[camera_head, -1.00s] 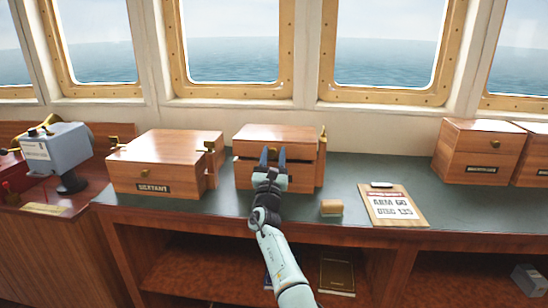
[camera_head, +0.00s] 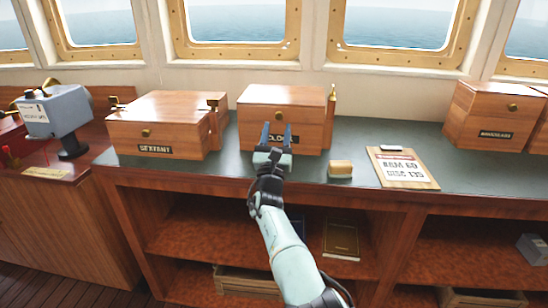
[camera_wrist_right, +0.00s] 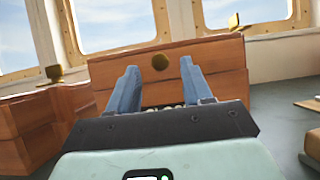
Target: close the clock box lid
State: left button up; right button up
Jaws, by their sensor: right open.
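The clock box (camera_head: 300,112), a wooden box with a brass knob (camera_head: 281,113) on its lid front, stands on the dark green counter. No gap shows between its lid (camera_head: 290,94) and base in the head view. Its label is partly hidden by my right gripper (camera_head: 276,128). That gripper is open and empty, its blue fingers in front of the box, below the knob. The wrist view shows the wooden box front (camera_wrist_right: 217,62) just ahead of the gripper (camera_wrist_right: 163,75); contact cannot be told. My left gripper is not in view.
The sextant box (camera_head: 170,120) stands left of the clock box. A wooden block (camera_head: 341,169) and a clipboard (camera_head: 402,168) lie to the right, with another wooden box (camera_head: 492,115) farther right. Open shelves (camera_head: 210,245) lie below the counter edge.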

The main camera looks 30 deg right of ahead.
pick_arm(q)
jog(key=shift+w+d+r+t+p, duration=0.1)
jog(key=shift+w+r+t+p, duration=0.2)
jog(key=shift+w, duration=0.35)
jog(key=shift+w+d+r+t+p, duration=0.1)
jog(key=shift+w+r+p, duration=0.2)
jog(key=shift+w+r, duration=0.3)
pick_arm(e)
jog(key=shift+v, duration=3.5)
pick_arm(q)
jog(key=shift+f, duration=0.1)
pick_arm(e)
jog(key=shift+r, duration=0.1)
